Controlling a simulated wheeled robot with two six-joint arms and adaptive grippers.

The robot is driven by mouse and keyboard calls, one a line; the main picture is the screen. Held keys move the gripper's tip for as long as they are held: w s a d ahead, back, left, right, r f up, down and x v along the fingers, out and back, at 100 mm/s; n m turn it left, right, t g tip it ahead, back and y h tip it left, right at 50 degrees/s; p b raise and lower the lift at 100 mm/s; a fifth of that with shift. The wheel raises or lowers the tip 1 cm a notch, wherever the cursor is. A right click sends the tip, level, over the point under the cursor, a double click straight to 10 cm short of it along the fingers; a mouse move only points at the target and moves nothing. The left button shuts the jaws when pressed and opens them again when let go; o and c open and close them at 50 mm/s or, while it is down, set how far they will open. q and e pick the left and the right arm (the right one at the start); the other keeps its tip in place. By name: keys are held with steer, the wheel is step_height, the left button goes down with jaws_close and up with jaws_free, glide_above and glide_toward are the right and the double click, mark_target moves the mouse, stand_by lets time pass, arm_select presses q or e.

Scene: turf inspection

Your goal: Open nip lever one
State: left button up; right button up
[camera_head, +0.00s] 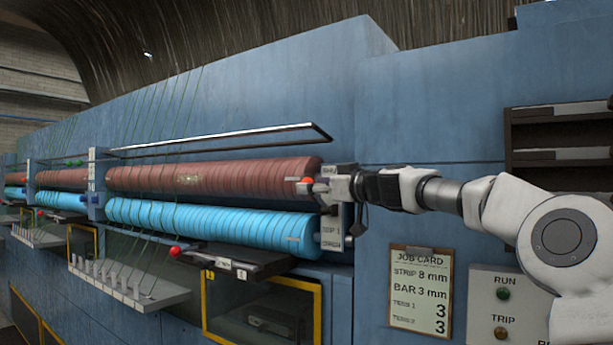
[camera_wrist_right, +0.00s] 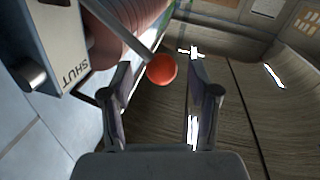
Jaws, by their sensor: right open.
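The nip lever's orange-red ball knob (camera_head: 308,181) is at the right end of the brown upper roller (camera_head: 200,176). In the right wrist view the knob (camera_wrist_right: 161,69) sits between the two fingertips, on a thin pale rod, with space beside it. My right gripper (camera_wrist_right: 160,88) is open around the knob and is not closed on it; it also shows in the head view (camera_head: 322,187). A pale plate marked SHUT (camera_wrist_right: 52,50) is beside the lever. My left gripper is not in view.
The ribbed cyan lower roller (camera_head: 200,222) runs below. A black bar (camera_head: 235,260) with a red ball projects under it. A job card (camera_head: 420,290) and a RUN/TRIP panel (camera_head: 500,310) are on the blue machine wall at the right.

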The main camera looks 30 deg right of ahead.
steer(key=w, duration=0.1)
steer(key=w+p, duration=0.1)
steer(key=shift+w+a, duration=0.3)
steer(key=shift+w, duration=0.1)
steer(key=shift+s+r, duration=0.1)
steer(key=shift+s, duration=0.25)
steer(key=shift+w, duration=0.1)
jaws_close()
arm_select(q)
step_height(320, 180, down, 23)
steer(key=b, duration=2.5)
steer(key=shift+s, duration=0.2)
arm_select(e)
step_height(320, 180, down, 13)
steer(key=n+t+y, duration=0.1)
steer(key=n, duration=0.9)
steer(key=shift+a+y, duration=0.25)
steer(key=shift+y, duration=0.05)
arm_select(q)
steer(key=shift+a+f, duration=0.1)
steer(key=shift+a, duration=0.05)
arm_select(e)
steer(key=shift+f, duration=0.2)
steer(key=shift+c, duration=0.2)
jaws_free()
steer(key=shift+o, duration=0.2)
